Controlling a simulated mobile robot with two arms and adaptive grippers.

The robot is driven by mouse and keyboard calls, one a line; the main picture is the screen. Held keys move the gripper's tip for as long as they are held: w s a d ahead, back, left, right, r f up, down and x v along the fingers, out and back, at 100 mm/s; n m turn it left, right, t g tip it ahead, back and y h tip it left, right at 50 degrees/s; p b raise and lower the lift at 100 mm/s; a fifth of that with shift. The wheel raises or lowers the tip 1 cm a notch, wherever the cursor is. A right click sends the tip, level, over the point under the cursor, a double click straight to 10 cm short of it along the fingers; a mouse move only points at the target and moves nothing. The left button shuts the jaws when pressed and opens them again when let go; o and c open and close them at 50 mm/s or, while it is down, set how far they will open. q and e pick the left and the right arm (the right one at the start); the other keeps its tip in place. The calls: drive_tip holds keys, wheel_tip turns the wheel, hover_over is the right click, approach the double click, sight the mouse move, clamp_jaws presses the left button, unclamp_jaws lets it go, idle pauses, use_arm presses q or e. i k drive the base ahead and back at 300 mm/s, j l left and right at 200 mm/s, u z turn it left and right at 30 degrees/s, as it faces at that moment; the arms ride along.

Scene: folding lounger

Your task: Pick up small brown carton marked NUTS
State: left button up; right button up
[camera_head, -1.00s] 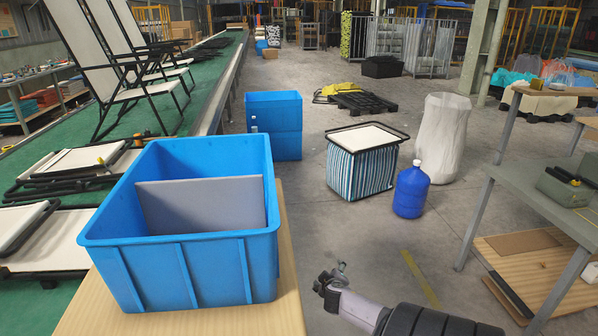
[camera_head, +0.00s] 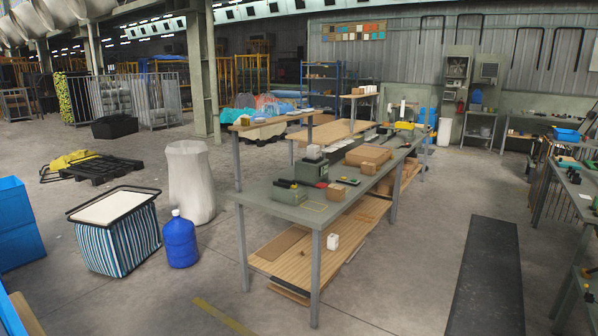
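Several brown cartons are on the grey-green workbench (camera_head: 262,192) right of the middle. One small brown carton (camera_head: 335,192) sits near the bench's front edge. Another small brown carton (camera_head: 368,168) sits a little behind it. A larger, flat brown carton (camera_head: 369,154) lies farther back. I cannot read any marking at this distance, so I cannot tell which is marked NUTS. Neither of my grippers is in view.
A blue water bottle (camera_head: 180,241), a striped bin (camera_head: 118,240) and a white sack (camera_head: 191,185) stand on the floor left of the bench. A dark mat (camera_head: 487,275) lies to its right. The concrete floor in front is mostly clear.

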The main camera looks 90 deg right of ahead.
sight(368, 169)
drive_tip(key=l+z, duration=0.35)
drive_tip(key=z, duration=0.15)
drive_tip(key=l+z, duration=0.7)
drive_tip(key=z, duration=0.25)
drive_tip(key=i+l+z, duration=0.1)
drive_tip(key=l+z, duration=0.2)
drive_tip(key=z, duration=0.2)
drive_tip(key=i+l+z, duration=0.15)
drive_tip(key=z, duration=0.35)
drive_tip(key=i+l+z, duration=0.15)
drive_tip(key=i+l, duration=0.3)
drive_tip(key=i+l+z, duration=0.1)
drive_tip(key=i+l, duration=0.25)
drive_tip(key=i, duration=0.15)
drive_tip(key=i+l+z, duration=0.15)
drive_tip(key=i+l, duration=0.2)
drive_tip(key=i+l+z, duration=0.15)
drive_tip(key=i, duration=0.5)
drive_tip(key=l, duration=0.1)
